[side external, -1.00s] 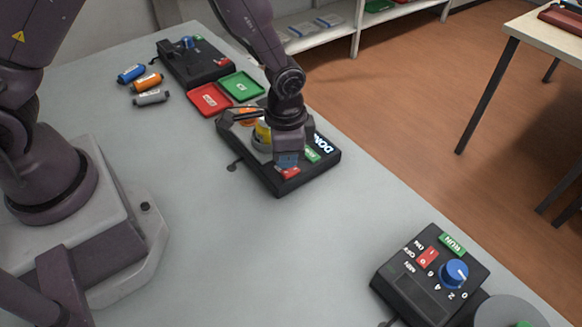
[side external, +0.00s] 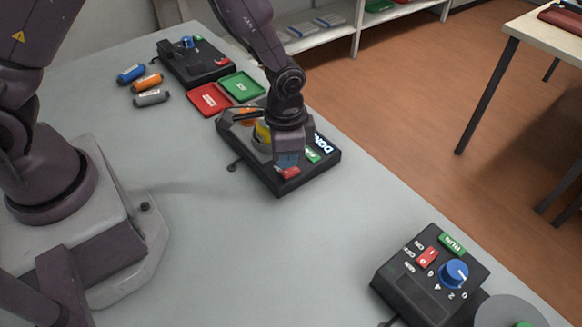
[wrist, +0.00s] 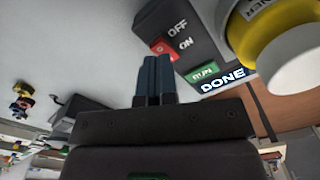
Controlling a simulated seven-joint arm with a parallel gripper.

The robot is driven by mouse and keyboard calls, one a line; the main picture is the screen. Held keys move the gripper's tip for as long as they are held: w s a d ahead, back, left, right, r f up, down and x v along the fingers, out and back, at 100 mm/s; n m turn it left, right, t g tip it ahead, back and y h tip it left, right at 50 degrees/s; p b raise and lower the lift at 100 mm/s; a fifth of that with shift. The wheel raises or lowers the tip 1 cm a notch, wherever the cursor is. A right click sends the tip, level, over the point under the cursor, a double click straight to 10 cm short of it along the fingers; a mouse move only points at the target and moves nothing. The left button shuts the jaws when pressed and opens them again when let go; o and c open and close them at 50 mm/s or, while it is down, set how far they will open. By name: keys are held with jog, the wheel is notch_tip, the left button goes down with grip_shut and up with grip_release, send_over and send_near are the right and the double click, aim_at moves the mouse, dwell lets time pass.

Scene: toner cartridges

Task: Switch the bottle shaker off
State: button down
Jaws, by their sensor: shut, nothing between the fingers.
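A black device (side external: 318,171) on the grey table holds a yellow bottle (side external: 262,131) and appears to be the bottle shaker. In the wrist view the yellow bottle (wrist: 278,22) is at upper right. The device's red rocker switch (wrist: 163,47) lies between its OFF and ON labels; the red switch (side external: 290,173) also shows in the side view. A green RUN label (wrist: 203,73) and a display reading DONE (wrist: 222,84) are beside it. My gripper (wrist: 158,58) is shut and empty, its fingertips right at the red switch. I cannot tell whether they touch it. In the side view my gripper (side external: 287,160) partly covers the device.
A second black device with a blue knob (side external: 455,272) and its own red switch (side external: 428,257) stands at front right. Red (side external: 209,99) and green (side external: 241,86) trays, another black device (side external: 200,66) and several cartridges lie farther back. The table's middle is clear.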

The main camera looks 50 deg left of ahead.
aim_at(286, 172)
jog(key=shift+f, duration=1.25)
dwell(0.8)
jog(key=shift+r, duration=3.55)
jog(key=s+a+r+n+t, duration=0.2)
jog(key=s+a+r+n, duration=0.1)
jog(key=s+r, duration=0.5)
jog(key=s+a+r+n+t, duration=0.3)
jog(key=s+a+r, duration=0.3)
jog(key=r, duration=0.9)
jog(key=shift+s+r+t, duration=0.3)
jog(key=shift+s, duration=0.55)
